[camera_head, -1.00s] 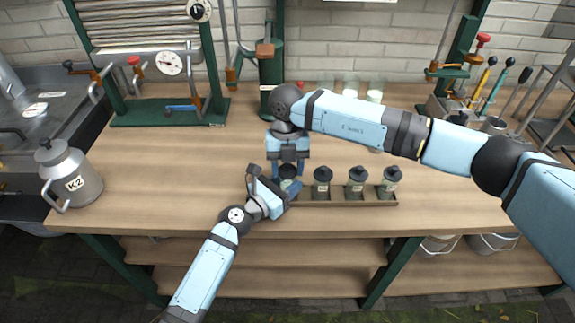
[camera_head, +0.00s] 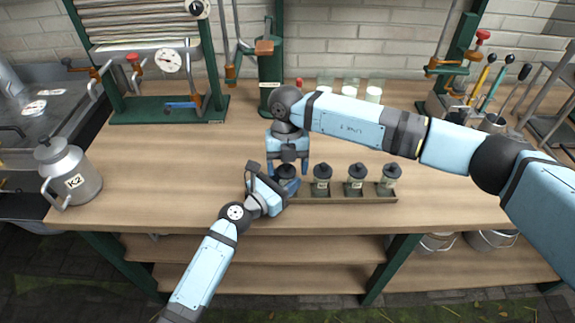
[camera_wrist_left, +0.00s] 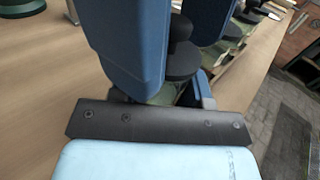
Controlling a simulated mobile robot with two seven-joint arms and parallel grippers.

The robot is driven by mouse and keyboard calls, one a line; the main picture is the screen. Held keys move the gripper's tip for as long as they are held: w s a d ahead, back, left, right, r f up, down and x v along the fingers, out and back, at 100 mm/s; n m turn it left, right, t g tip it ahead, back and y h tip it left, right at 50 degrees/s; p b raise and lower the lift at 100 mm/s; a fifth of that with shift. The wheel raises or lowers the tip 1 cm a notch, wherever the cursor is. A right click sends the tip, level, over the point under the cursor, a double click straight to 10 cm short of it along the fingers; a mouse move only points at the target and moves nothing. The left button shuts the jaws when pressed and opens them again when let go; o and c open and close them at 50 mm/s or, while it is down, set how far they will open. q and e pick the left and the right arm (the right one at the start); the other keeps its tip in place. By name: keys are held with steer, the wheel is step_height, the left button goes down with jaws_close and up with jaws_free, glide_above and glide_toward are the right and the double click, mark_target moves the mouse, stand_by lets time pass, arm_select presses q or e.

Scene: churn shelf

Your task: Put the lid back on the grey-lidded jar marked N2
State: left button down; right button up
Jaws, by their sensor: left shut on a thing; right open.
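The leftmost jar in the row has a dark grey lid with a knob (camera_head: 287,171); the lid sits on the jar's top. This jar (camera_wrist_left: 163,95) is between the blue fingers of my left gripper (camera_head: 281,186), which is shut on its body from the front left. In the left wrist view the lid (camera_wrist_left: 181,66) looks level on the pale green body. My right gripper (camera_head: 288,166) is open, pointing down, with its fingers on either side of the lid. The jar's label is hidden by my left gripper, so I cannot read its mark.
Three more lidded jars (camera_head: 356,180) stand to the right in the same wooden tray (camera_head: 340,199). A milk can marked K2 (camera_head: 72,176) stands at the left. A press (camera_head: 168,115) and pale glasses (camera_head: 374,94) are at the back. The bench's left middle is clear.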

arm_select(q)
steer(key=shift+d, duration=0.15)
arm_select(e)
steer(key=shift+s+a, duration=0.15)
step_height(320, 180, up, 12)
steer(key=w, duration=0.2)
steer(key=shift+w, duration=0.2)
steer(key=shift+f, duration=0.1)
arm_select(q)
steer(key=c, duration=0.5)
jaws_free()
steer(key=v, duration=1.4)
steer(key=shift+w, duration=0.1)
